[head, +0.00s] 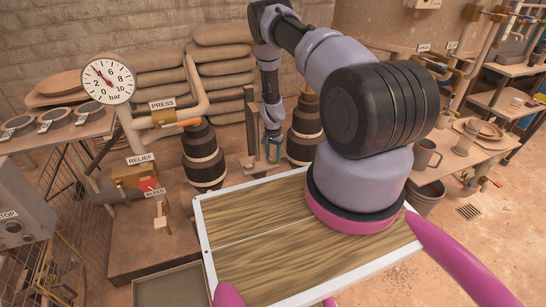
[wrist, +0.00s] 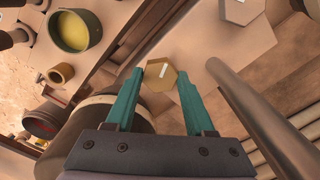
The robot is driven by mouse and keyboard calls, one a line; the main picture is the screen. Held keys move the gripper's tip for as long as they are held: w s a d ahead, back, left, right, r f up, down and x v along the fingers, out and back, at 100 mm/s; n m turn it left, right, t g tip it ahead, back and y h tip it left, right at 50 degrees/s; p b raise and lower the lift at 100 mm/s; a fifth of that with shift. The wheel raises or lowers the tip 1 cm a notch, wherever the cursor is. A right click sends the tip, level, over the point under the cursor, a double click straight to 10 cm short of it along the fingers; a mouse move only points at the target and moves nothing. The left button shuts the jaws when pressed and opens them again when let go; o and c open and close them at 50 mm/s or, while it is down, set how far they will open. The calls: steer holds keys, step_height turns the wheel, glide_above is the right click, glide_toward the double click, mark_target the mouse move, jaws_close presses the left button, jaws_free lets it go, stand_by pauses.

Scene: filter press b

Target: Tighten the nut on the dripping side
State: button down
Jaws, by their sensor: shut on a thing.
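My gripper (head: 273,150) is low at the back of the scene, between two dark banded columns, and small in the head view. In the wrist view my gripper (wrist: 158,72) has its teal fingers on either side of a brassy hex nut (wrist: 159,79) with a short white mark on its face. The fingers are shut on this nut. A second, paler hex nut (wrist: 240,10) with a white mark sits at the top right edge of the wrist view, apart from my gripper. I cannot make out any drip in either view.
The dark banded columns (head: 203,160) (head: 305,130) stand close to my gripper. A pressure gauge (head: 108,80), an orange press lever (head: 188,123) and a red bleed knob (head: 148,184) are at left. The wrist view shows a yellow-filled pot (wrist: 75,30) and a thick rod (wrist: 265,120).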

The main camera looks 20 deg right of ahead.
mark_target(273, 158)
stand_by(0.3)
steer(key=shift+c, duration=1.3)
jaws_free()
step_height(273, 158, up, 11)
steer(key=shift+f, duration=0.1)
